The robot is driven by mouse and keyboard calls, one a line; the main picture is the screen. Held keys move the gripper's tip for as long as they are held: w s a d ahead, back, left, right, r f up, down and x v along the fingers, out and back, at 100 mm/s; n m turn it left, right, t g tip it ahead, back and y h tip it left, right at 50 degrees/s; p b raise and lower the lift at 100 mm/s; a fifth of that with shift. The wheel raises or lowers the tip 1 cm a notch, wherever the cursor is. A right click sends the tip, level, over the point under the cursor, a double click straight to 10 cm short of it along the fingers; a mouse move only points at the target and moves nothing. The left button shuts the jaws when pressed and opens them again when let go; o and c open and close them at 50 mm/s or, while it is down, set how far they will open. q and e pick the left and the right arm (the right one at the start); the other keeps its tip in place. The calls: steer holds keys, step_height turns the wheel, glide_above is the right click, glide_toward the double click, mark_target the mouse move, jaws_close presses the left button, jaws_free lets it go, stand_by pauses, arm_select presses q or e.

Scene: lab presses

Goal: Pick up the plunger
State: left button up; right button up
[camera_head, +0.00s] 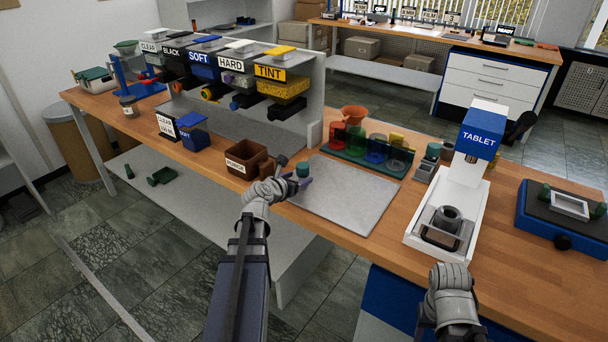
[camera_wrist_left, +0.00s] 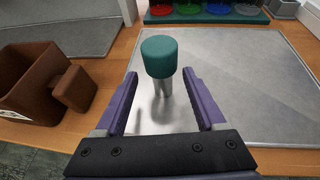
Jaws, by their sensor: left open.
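The plunger (camera_wrist_left: 160,65) has a teal-green round top on a shiny metal shaft and stands upright near the left edge of a grey metal plate. In the head view its teal top (camera_head: 302,169) shows just beyond my left gripper. My left gripper (camera_wrist_left: 160,100) is open, with one purple finger on each side of the shaft's line. The plunger stands between or just ahead of the fingertips, and I see no clear contact. In the head view my left gripper (camera_head: 292,182) is partly hidden by its own wrist. My right arm's wrist shows at lower right, but its fingers are hidden.
A brown open box (camera_head: 245,158) stands close left of my left gripper. The grey plate (camera_head: 345,195) is bare to the right. Coloured cups in a green rack (camera_head: 370,152) stand behind it. The white tablet press (camera_head: 450,190) stands further right.

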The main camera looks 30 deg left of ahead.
mark_target(300, 178)
arm_select(q)
steer(key=shift+b+x, duration=0.3)
steer(key=shift+x, duration=0.8)
steer(key=shift+w+f+b, duration=0.3)
steer(key=shift+f+b, duration=0.05)
steer(key=shift+f, duration=0.05)
steer(key=b+x, duration=0.1)
steer(key=x, duration=0.1)
steer(key=b+x, duration=0.1)
steer(key=x, duration=0.1)
steer(key=shift+f, duration=0.3)
steer(key=shift+c, duration=0.3)
jaws_close()
